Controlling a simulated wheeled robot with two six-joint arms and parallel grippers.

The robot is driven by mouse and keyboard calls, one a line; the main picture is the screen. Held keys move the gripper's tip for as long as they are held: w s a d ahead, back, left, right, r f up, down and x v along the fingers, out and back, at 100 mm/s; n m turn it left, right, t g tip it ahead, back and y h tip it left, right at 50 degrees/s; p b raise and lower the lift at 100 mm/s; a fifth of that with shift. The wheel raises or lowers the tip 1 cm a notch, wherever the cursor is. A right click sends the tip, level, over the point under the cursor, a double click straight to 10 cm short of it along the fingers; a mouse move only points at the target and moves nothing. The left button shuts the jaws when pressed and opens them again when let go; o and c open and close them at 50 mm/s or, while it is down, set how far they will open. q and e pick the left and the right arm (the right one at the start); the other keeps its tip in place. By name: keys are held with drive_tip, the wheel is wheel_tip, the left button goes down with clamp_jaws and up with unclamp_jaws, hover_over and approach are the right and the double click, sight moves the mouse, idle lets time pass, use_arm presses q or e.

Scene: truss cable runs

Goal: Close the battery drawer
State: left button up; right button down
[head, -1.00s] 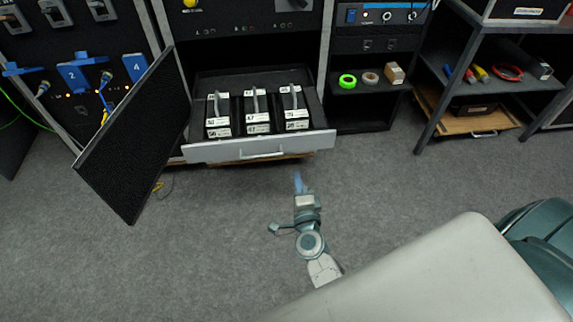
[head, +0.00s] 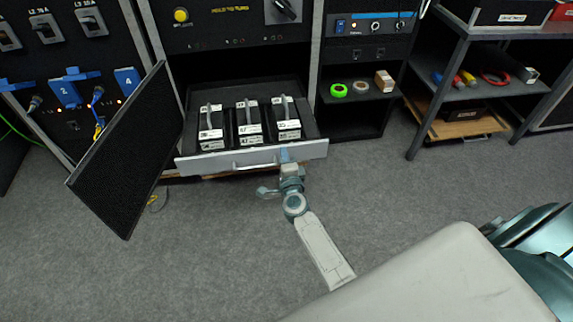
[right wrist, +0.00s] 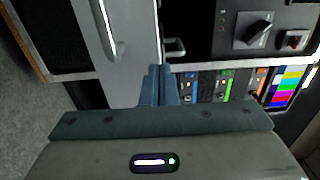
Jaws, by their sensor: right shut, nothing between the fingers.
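The battery drawer stands pulled out of the rack, with its light grey front (head: 215,162) and a bar handle (head: 255,166) facing me. Three dark batteries (head: 249,125) with white labels and grey handles stand in it. My right gripper (head: 284,154) is shut and empty, with its blue fingertips at the drawer front, right of the handle. In the right wrist view the shut fingers (right wrist: 158,84) overlap the edge of the grey front (right wrist: 132,60), with the handle (right wrist: 104,25) to the left. I cannot tell whether they touch. My left gripper is out of view.
A black mesh door panel (head: 120,155) stands swung open left of the drawer. To the right, a shelf holds green tape (head: 338,90) and a small box (head: 384,81). The grey floor (head: 220,250) before the rack is clear.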

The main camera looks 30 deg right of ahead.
drive_tip(key=shift+w, duration=0.3)
